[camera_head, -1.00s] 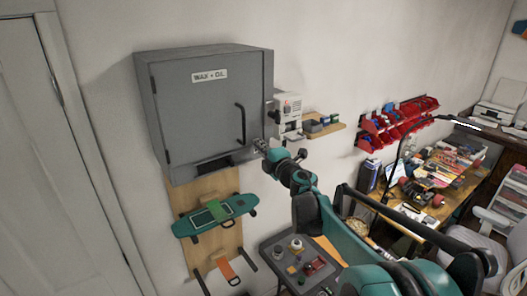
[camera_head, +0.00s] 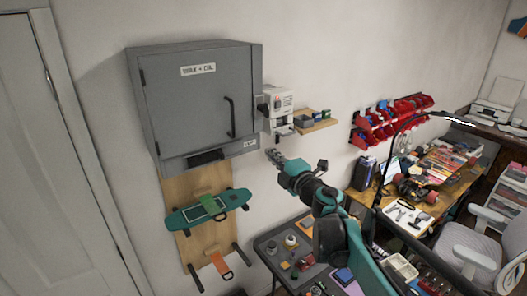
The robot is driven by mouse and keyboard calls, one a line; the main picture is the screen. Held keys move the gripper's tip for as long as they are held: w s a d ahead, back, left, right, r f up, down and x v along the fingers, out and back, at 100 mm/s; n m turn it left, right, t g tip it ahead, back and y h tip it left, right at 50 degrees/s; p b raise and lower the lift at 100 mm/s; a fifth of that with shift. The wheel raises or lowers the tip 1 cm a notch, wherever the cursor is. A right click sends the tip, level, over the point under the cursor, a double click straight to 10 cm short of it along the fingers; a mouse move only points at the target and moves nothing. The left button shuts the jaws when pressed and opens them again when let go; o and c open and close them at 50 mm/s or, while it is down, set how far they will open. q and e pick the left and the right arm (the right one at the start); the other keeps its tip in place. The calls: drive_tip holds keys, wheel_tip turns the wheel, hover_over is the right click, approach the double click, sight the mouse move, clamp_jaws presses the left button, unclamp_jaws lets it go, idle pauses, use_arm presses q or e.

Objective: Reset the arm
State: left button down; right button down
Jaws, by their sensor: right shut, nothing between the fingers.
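My right gripper (camera_head: 274,157) is shut and empty. It is held in the air just below and right of the grey wall cabinet, apart from it. My teal right arm comes up from the bottom right. The grey cabinet (camera_head: 190,110) has a "WAX + OIL" label and a dark vertical handle (camera_head: 230,117); its door is shut. An open slot shows at its lower edge. My left gripper is not in view.
A teal skateboard (camera_head: 183,217) hangs on a wooden wall panel under the cabinet. A white device (camera_head: 281,102) and small shelf (camera_head: 316,125) are right of it. A grey tray table (camera_head: 272,262) stands below my arm. Red bins (camera_head: 372,133) and a cluttered desk are further right.

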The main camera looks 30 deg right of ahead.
drive_tip(key=s+a+f+m+g+h+b, duration=0.1)
drive_tip(key=s+f+m+h+b, duration=0.15)
drive_tip(key=f+m+b, duration=0.5)
drive_tip(key=s+a+f+m+g+h+b, duration=0.2)
drive_tip(key=s+f+b, duration=0.25)
drive_tip(key=f, duration=0.55)
drive_tip(key=s+a+f+m+g+h+b, duration=0.1)
drive_tip(key=s+f+m+h+b, duration=0.15)
drive_tip(key=f+m+b, duration=0.4)
drive_tip(key=s+a+f+g+y+b, duration=0.2)
drive_tip(key=s+a+f+b, duration=0.1)
drive_tip(key=f, duration=0.7)
drive_tip(key=s+a+f+m+g+y+b, duration=0.1)
drive_tip(key=s+a+f+g+y+b, duration=0.1)
drive_tip(key=s+a+f, duration=0.4)
drive_tip(key=s+a+f+g+y+b, duration=0.3)
drive_tip(key=a+f+b, duration=0.3)
drive_tip(key=f, duration=0.8)
drive_tip(key=shift+s+a+m, duration=0.4)
drive_tip(key=shift+s+a, duration=0.15)
drive_tip(key=shift+s, duration=0.25)
